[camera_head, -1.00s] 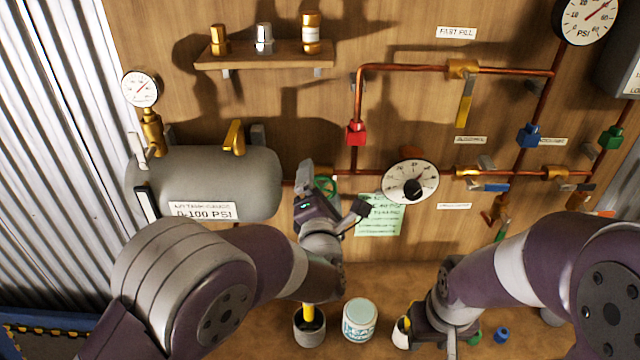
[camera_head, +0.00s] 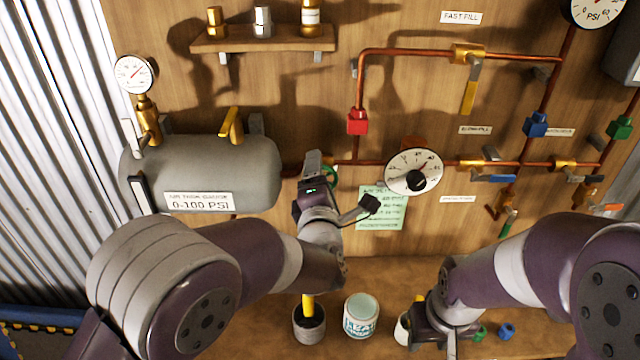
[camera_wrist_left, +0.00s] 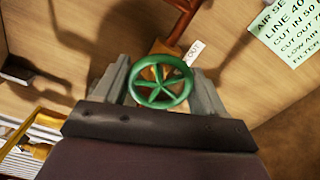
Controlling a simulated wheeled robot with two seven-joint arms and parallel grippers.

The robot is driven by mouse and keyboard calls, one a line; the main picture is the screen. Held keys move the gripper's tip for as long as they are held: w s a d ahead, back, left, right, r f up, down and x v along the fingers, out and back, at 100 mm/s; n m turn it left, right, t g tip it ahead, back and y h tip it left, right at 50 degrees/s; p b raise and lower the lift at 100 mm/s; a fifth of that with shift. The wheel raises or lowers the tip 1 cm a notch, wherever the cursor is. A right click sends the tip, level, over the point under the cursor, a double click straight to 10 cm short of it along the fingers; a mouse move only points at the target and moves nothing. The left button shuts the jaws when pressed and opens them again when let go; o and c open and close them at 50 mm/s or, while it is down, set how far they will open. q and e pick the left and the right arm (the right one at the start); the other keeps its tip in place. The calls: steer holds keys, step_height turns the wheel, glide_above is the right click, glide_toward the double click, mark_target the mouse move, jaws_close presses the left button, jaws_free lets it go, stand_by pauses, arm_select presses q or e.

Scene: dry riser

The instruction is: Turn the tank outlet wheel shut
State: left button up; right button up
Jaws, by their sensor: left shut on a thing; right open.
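The tank outlet wheel is a green spoked handwheel (camera_wrist_left: 160,85) on a brass valve body (camera_wrist_left: 165,48), beside a tag in the left wrist view. In the head view only a green edge of the wheel (camera_head: 332,174) shows behind my left gripper (camera_head: 321,170). My left gripper is shut on the wheel, with one finger on each side of it in the wrist view. The grey tank (camera_head: 215,165) is left of it, with a copper pipe running right. My right gripper (camera_head: 408,325) is open low at the right, close to a white cup (camera_head: 402,332); its fingertips are partly hidden.
A round white dial (camera_head: 414,172) and a green note (camera_head: 383,208) are right of my left gripper. A dark pot (camera_head: 309,326) and a labelled can (camera_head: 361,315) stand on the bench below.

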arm_select(q)
steer(key=shift+f+m+b, duration=0.3)
steer(key=shift+m+b, duration=0.4)
steer(key=shift+m, duration=0.4)
steer(key=shift+m+b, duration=0.4)
steer(key=shift+m, duration=0.6)
steer(key=shift+s, duration=0.1)
steer(key=o, duration=1)
steer(key=shift+c, duration=0.2)
steer(key=shift+s+r, duration=0.1)
steer(key=shift+r, duration=0.1)
steer(key=shift+s, duration=0.15)
steer(key=s+b, duration=0.2)
steer(key=s, duration=1)
steer(key=shift+s+b, duration=0.2)
steer(key=shift+b, duration=0.2)
